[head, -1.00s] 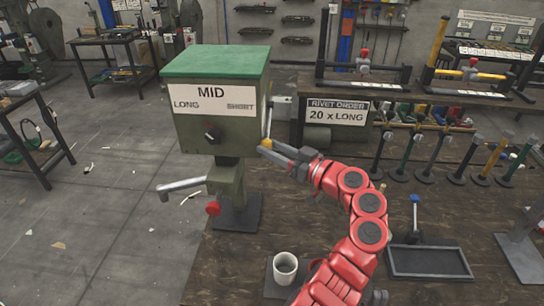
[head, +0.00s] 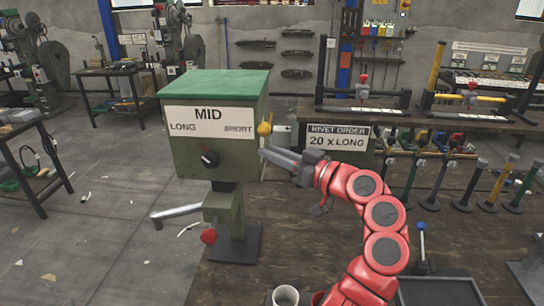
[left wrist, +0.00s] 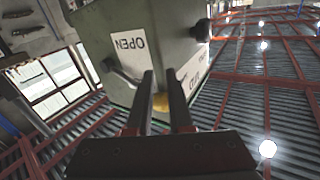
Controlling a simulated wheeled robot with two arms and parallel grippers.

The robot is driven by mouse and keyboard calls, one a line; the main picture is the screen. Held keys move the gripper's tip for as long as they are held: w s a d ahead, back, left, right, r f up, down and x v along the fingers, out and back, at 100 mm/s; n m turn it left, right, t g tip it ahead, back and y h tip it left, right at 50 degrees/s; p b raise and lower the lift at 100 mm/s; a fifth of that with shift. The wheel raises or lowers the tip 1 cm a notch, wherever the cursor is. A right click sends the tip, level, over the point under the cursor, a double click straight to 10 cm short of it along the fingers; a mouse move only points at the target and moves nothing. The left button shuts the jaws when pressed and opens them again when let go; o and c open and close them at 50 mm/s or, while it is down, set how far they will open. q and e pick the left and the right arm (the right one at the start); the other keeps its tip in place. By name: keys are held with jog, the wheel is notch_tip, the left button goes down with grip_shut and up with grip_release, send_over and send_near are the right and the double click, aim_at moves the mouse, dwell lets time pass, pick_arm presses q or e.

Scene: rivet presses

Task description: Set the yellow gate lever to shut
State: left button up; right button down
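The yellow gate lever (head: 265,128) is on the right side of the green press box (head: 213,145), with its yellow knob near mid-height of the box. My left gripper (head: 264,153) is just below the knob, fingers pointing at the box side. In the left wrist view, which is upside down, the yellow knob (left wrist: 160,102) shows in the gap between my two dark, separated fingers (left wrist: 161,80). Contact with the lever cannot be told. My right gripper is not in view.
A RIVET ORDER sign (head: 338,138) stands at right behind my gripper. A white cup (head: 285,296) and a dark tray (head: 440,290) are near the front. Several upright tools line the right.

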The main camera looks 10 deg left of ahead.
pick_arm(q)
jog(key=o, duration=0.7)
jog(key=shift+a, duration=0.2)
jog(key=shift+s+d, duration=0.1)
jog(key=shift+d, duration=0.05)
jog(key=b+v, duration=0.4)
jog(key=v, duration=1.3)
jog(key=shift+d, duration=0.15)
